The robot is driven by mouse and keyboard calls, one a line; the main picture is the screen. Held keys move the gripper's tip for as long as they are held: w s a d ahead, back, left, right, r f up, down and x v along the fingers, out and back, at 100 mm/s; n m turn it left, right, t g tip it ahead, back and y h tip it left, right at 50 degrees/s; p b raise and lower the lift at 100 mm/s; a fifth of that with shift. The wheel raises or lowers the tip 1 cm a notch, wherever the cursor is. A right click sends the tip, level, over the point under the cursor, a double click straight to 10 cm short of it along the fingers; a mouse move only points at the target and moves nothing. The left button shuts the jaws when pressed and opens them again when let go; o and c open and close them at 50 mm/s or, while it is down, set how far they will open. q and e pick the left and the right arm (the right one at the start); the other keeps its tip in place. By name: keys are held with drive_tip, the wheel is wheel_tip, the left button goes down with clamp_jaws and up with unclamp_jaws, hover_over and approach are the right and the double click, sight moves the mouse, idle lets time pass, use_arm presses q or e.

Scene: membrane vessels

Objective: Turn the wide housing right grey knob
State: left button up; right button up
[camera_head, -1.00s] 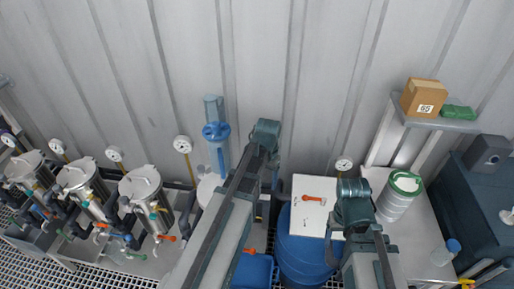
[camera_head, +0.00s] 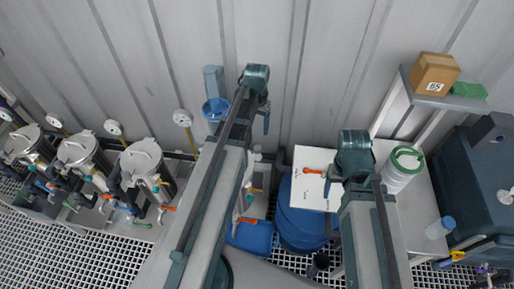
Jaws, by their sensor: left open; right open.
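I cannot pick out the wide housing or its right grey knob with certainty. A blue-topped upright housing (camera_head: 215,108) stands by the back wall, its lower part hidden behind my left arm. Several steel vessels with lids, one of them nearest the middle (camera_head: 142,162), stand in a row at the left with small coloured valve handles. Both my arms reach up from the bottom of the view, and their forearms fold down behind the upper links. I cannot make out either gripper's fingers; they are hidden or out of view.
A blue barrel (camera_head: 300,215) and a white panel with an orange handle (camera_head: 313,185) stand between my arms. A white bucket with a green rim (camera_head: 405,165) sits on the right bench. A cardboard box (camera_head: 434,75) is on a shelf. Grating floor (camera_head: 60,245) is clear at lower left.

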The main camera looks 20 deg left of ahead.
sight(257, 148)
use_arm(q)
wheel_tip(257, 148, down, 13)
drive_tip(key=b, duration=1.2)
drive_tip(key=shift+r, duration=0.2)
clamp_jaws()
